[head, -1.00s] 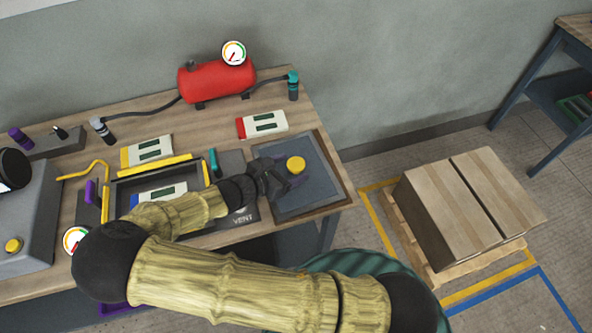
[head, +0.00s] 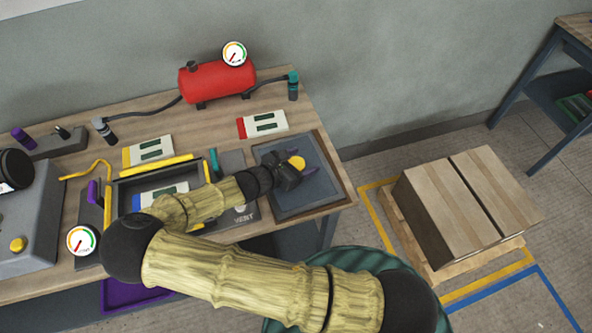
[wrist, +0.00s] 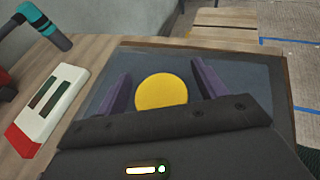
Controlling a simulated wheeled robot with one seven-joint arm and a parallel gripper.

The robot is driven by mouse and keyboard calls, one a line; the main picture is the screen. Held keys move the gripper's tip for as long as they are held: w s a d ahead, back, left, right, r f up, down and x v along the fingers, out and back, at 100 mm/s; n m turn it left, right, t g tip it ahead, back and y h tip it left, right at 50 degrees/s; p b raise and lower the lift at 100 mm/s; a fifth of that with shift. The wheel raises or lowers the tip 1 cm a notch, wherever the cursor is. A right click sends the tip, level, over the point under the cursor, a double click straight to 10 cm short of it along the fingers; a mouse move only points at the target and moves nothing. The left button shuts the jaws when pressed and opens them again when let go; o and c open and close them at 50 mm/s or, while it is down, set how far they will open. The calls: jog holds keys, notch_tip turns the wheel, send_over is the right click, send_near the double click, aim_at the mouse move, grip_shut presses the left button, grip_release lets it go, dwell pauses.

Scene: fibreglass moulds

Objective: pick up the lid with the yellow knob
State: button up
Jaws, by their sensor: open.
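The lid (head: 318,188) is a flat dark blue-grey square plate at the right end of the workbench. Its round yellow knob (head: 297,162) stands on its upper middle; the knob also shows in the wrist view (wrist: 161,92). My gripper (head: 304,161) is over the lid, with its purple fingers open on either side of the knob. In the wrist view, the knob lies between the two fingers, with gaps on both sides. My gripper body hides the near part of the lid in the wrist view.
A white card with a red end (head: 262,124) lies behind the lid. A red tank (head: 217,80) with a gauge stands at the back. An open dark frame (head: 119,192) with a similar card is left of my gripper. Boxes on a pallet (head: 470,205) stand on the floor to the right.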

aim_at(300, 160)
jog(key=c, duration=1.3)
jog(key=shift+r, duration=0.1)
notch_tip(300, 160, up, 10)
jog(key=shift+b, duration=0.3)
dwell(0.4)
